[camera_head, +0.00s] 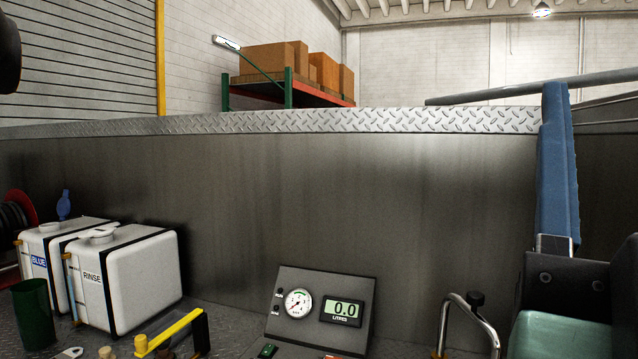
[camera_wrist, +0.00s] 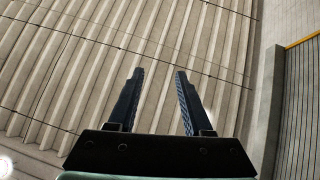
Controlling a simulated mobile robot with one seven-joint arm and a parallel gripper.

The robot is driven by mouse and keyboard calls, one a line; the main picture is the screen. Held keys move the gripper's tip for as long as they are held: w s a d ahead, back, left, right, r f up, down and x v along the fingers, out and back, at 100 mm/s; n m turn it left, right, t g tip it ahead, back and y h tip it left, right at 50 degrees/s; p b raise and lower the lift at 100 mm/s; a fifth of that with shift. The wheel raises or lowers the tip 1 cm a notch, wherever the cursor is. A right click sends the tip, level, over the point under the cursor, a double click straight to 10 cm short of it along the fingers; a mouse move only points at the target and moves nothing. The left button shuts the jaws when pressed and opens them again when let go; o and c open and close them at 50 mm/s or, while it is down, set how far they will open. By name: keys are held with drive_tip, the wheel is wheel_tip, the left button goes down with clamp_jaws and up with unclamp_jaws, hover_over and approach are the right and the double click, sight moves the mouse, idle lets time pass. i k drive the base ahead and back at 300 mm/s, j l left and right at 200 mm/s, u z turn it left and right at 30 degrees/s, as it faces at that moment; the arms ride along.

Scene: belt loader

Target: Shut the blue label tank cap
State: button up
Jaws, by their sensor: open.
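The blue label tank (camera_head: 44,240) is a white tank at the far left of the head view, partly hidden behind the rinse tank. It bears a blue label reading BLUE. Its blue cap (camera_head: 63,205) stands up above the tank top, tilted open; its hinge is too small to make out. My gripper (camera_wrist: 157,76) shows in the wrist view with its two dark fingers apart and nothing between them. It faces a ribbed wall or ceiling surface, with no tank in that view.
The white rinse tank (camera_head: 130,275) stands just right of the blue label tank. A green cup (camera_head: 31,308), a yellow-handled valve (camera_head: 168,333) and a hose reel (camera_head: 14,220) are close by. A gauge panel (camera_head: 320,310) stands at centre front. A metal wall (camera_head: 300,200) rises behind.

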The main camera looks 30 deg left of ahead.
sight(62, 207)
drive_tip(key=j+u, duration=0.1)
drive_tip(key=u, duration=2.1)
drive_tip(key=i+j+z, duration=0.1)
drive_tip(key=i+j, duration=1.05)
drive_tip(key=i, duration=0.7)
drive_tip(key=i+z, duration=0.1)
drive_tip(key=i, duration=0.65)
drive_tip(key=i+j, duration=0.2)
drive_tip(key=i, duration=0.6)
drive_tip(key=l+z, duration=0.05)
